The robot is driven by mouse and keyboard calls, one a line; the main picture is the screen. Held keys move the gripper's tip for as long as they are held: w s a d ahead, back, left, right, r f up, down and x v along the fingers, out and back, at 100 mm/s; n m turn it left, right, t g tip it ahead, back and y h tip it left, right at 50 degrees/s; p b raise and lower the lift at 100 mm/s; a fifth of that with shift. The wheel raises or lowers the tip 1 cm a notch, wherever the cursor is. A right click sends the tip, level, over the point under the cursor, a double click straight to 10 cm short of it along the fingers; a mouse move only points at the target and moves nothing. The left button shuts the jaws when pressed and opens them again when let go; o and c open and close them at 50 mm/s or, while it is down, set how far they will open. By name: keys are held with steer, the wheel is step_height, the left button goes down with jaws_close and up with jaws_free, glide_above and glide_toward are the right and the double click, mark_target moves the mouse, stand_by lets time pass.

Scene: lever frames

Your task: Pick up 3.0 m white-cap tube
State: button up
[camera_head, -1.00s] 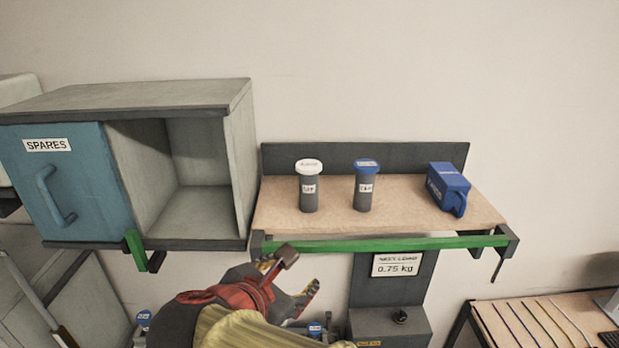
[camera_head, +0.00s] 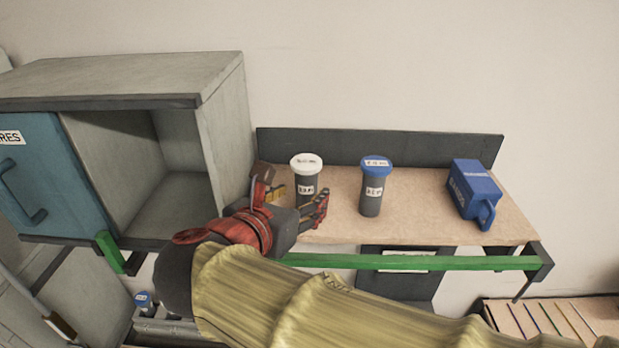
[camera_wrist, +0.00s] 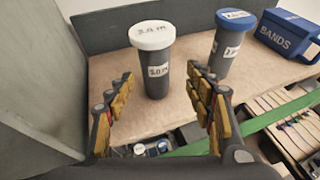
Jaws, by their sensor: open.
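The white-cap tube (camera_head: 306,178) stands upright on the wooden shelf, dark grey with a white lid. In the wrist view the tube (camera_wrist: 157,66) reads "3.0 m" on its cap and stands just beyond the fingertips, roughly between them. My gripper (camera_head: 291,190) is open at the shelf's front left, in front of the tube, and its fingers hide the tube's lower part in the head view. In the wrist view my gripper (camera_wrist: 157,88) shows its two yellow-padded fingers apart with nothing between them.
A blue-cap tube (camera_head: 374,188) stands upright to the right, and a blue BANDS box (camera_head: 474,191) lies farther right. A green rail (camera_head: 420,262) runs along the shelf front. A dark back panel (camera_head: 400,148) stands behind. The grey SPARES cabinet (camera_head: 226,135) is close on the left.

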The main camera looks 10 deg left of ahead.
mark_target(302, 190)
steer(key=x, duration=0.2)
steer(key=p+x, duration=0.1)
steer(key=x, duration=0.3)
steer(key=shift+w+a+p, duration=0.35)
steer(key=shift+w+p, duration=0.05)
steer(key=shift+s, duration=0.1)
steer(key=shift+c, duration=0.9)
steer(key=c, duration=1.1)
jaws_close()
